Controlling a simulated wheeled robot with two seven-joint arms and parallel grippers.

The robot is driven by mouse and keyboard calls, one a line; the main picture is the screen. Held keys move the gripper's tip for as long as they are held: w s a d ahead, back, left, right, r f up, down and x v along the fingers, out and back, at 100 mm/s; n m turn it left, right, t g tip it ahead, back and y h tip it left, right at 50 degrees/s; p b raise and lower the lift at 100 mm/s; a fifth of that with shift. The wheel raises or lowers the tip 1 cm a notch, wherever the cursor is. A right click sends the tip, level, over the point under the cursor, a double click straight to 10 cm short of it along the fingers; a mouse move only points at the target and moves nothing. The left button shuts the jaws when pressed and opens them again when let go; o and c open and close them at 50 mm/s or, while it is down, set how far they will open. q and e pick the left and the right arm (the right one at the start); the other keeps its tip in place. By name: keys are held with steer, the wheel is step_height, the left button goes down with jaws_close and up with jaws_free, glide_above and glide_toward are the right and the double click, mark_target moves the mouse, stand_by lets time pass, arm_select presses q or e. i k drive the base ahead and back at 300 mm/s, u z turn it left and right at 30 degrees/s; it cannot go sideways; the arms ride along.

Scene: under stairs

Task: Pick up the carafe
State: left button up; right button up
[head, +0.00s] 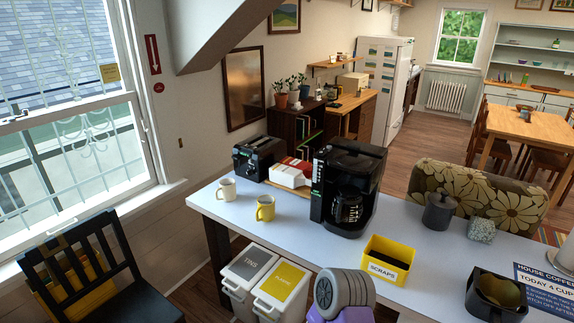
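The carafe (348,208) is a glass jug with a dark handle and white markings. It sits inside the black coffee maker (358,162), on its base, with the handle facing out to the front. The machine stands on the pale counter and its top overhangs the carafe. The carafe's rear is hidden by the machine, and I cannot tell whether it holds liquid. Neither of my grippers is in view.
Bins and a black chair (97,274) stand in front.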

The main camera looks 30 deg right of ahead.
mark_target(349, 212)
steer(key=z, duration=0.15)
steer(key=i, duration=1.15)
steer(key=z, duration=1.35)
steer(key=i, duration=0.5)
steer(key=z, duration=0.5)
